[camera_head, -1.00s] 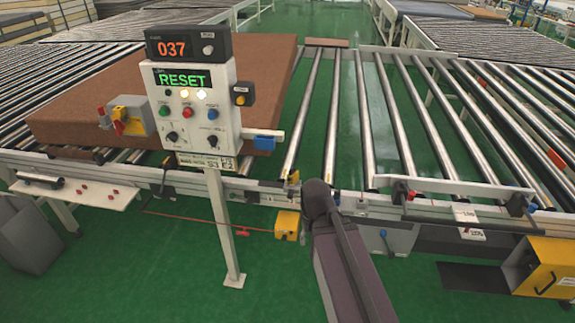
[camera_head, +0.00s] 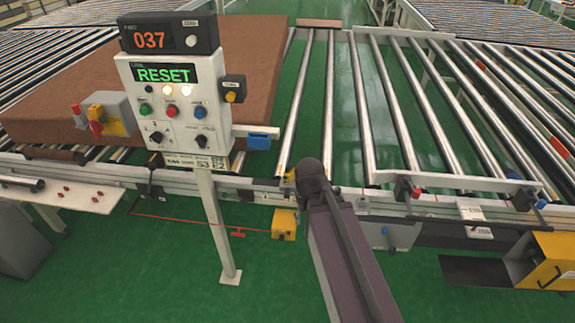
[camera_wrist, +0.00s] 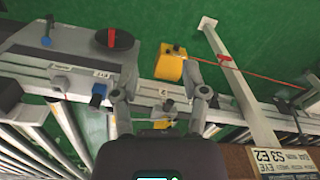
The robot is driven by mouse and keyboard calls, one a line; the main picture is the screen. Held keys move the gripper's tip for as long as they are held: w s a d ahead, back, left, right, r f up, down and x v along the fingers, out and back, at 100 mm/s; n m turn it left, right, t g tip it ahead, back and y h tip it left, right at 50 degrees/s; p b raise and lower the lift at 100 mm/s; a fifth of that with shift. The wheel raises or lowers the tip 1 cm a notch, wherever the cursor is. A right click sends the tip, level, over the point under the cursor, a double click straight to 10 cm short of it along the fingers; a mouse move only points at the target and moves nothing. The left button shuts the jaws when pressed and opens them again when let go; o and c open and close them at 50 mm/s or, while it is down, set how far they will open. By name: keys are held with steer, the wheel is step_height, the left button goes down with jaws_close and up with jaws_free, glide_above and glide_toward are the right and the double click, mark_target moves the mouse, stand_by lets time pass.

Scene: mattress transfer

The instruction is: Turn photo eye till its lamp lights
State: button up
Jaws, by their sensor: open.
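My gripper (camera_wrist: 160,82) is open in the wrist view, its two grey fingers apart with nothing between the tips. Below and between the fingers, a small yellow and metal fitting (camera_wrist: 166,123) sits at the conveyor rail; it may be the photo eye, but I cannot tell. A yellow fitting also shows on the rail in the head view (camera_head: 290,175), just left of my arm's dark joint. My arm hides the gripper there. I cannot make out the photo eye's lamp. The control box (camera_head: 178,103) shows a green RESET, with 037 on the display (camera_head: 155,40) above.
A brown mattress (camera_head: 60,90) lies on the rollers behind the control post (camera_head: 213,225). A yellow box (camera_head: 284,224) with a red cord hangs below the rail. Bare rollers lie right.

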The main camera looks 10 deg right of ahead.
steer(key=shift+d, duration=0.1)
steer(key=o, duration=0.3)
steer(key=shift+o, duration=0.9)
steer(key=shift+w, duration=0.2)
steer(key=n+t+y+p, duration=0.3)
steer(key=n+p, duration=0.4)
steer(key=n, duration=0.3)
glide_toward(289, 166)
steer(key=d+v, duration=0.1)
steer(key=v, duration=0.3)
steer(key=shift+s+a, duration=0.1)
steer(key=shift+a, duration=0.1)
steer(key=shift+f+b, duration=0.2)
steer(key=shift+b, duration=0.1)
steer(key=b+x, duration=1.2)
steer(key=x, duration=0.1)
steer(key=shift+a+f, duration=0.1)
steer(key=shift+a, duration=0.2)
